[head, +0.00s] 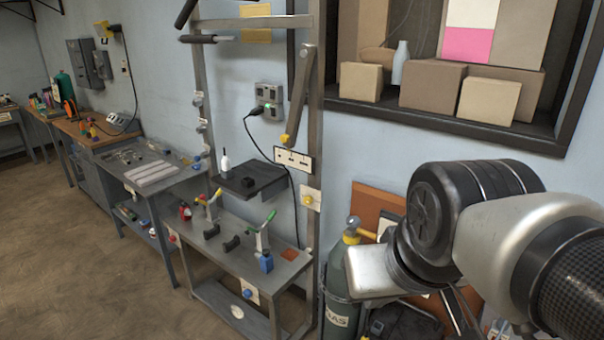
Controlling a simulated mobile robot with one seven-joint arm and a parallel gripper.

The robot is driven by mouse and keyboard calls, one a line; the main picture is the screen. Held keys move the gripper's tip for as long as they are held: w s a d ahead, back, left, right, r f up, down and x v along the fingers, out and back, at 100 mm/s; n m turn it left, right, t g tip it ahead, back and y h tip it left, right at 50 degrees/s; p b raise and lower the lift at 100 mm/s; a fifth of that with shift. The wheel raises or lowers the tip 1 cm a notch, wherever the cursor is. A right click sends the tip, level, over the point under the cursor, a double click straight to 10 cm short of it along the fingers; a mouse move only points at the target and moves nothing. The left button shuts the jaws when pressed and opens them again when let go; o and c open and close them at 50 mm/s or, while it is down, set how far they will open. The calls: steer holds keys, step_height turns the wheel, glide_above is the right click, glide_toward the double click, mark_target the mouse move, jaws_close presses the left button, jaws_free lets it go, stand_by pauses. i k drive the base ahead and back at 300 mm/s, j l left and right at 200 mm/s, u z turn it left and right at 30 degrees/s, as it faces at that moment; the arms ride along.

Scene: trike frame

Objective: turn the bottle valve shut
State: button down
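A grey-green gas bottle (337,265) stands upright against the wall at the lower middle right of the head view. A yellow bottle valve (351,236) with a grey knob-like end sits on its top. A white label with dark letters shows low at the bottle. My gripper (462,318) hangs below my wrist, to the right of the bottle and apart from the valve. My wrist housing covers part of the area right of the valve. Only thin dark finger parts show, and I cannot tell their opening.
A metal workbench (225,245) with clamps and coloured tools stands left of the bottle. A tall metal frame with a dark shelf (250,180) rises behind it. An orange-brown board (373,205) is behind the valve. A wall shelf holds boxes (432,85). The floor at left is clear.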

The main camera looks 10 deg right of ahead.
mark_target(354, 221)
steer(key=z, duration=0.3)
steer(key=i+j+z, duration=0.4)
steer(key=j, duration=0.25)
steer(key=i+j+z, duration=0.15)
steer(key=j, duration=0.2)
steer(key=j+z, duration=0.2)
steer(key=j, duration=0.15)
steer(key=i+j+z, duration=0.2)
steer(key=j, duration=0.25)
steer(key=j+z, duration=0.2)
steer(key=j, duration=0.2)
